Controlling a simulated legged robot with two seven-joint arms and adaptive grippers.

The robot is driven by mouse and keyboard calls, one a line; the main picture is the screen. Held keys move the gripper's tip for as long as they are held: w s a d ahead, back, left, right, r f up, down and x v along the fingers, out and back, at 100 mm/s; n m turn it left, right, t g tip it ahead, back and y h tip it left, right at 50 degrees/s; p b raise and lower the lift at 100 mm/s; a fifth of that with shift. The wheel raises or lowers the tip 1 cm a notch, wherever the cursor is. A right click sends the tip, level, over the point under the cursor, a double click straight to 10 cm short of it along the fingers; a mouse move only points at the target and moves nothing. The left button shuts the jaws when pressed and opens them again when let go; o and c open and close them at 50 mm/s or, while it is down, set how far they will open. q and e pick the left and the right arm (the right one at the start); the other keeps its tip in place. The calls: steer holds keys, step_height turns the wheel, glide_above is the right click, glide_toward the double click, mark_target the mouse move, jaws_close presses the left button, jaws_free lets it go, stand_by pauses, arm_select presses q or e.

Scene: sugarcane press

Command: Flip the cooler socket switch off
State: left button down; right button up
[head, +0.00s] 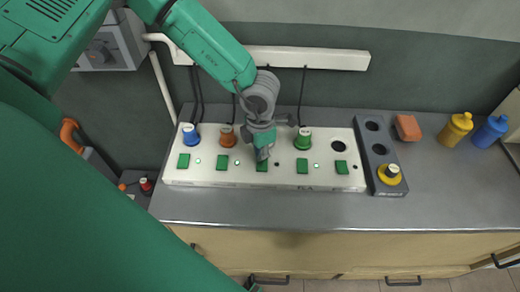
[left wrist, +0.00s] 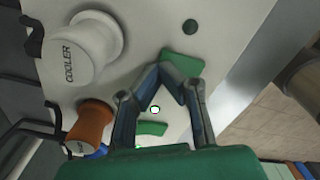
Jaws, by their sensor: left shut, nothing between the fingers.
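A white socket strip (head: 320,178) lies on the counter with a row of green switches. My left gripper (head: 263,157) is over the middle of the strip, fingers shut and empty, pointing down. The cooler switch (head: 262,167) is directly at the fingertips and partly covered by them. In the left wrist view the white plug marked COOLER (left wrist: 82,48) stands beside this switch (left wrist: 184,64), and the fingertips (left wrist: 163,72) meet at its edge; contact is hard to tell. The indicator dot (left wrist: 190,26) beside it is dark. In the head view my gripper hides the cooler plug. My right gripper is not in view.
Blue (head: 190,136), orange (head: 227,137) and green (head: 303,139) plugs stand in other sockets. Lit dots show beside their switches. A grey holder (head: 379,150) with a yellow-based item (head: 390,174) stands right.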

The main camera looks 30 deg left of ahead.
arm_select(q)
steer(key=shift+d+r, duration=0.15)
steer(key=shift+d, duration=0.35)
steer(key=shift+d+r+p, duration=0.25)
steer(key=shift+r+p, duration=0.3)
steer(key=shift+p, duration=0.05)
steer(key=shift+r+p, duration=0.35)
steer(key=a+r+p, duration=0.1)
steer(key=r+p, duration=0.1)
steer(key=shift+a+r+p, duration=0.2)
steer(key=shift+p, duration=0.2)
steer(key=shift+r+p, duration=0.3)
steer(key=shift+d+r+p, duration=0.25)
steer(key=shift+r+p, duration=0.45)
steer(key=shift+d+r+p, duration=0.3)
steer(key=shift+r+p, duration=0.05)
steer(key=shift+r, duration=0.1)
steer(key=shift+f, duration=0.1)
steer(key=shift+a+f, duration=0.1)
steer(key=shift+a, duration=0.35)
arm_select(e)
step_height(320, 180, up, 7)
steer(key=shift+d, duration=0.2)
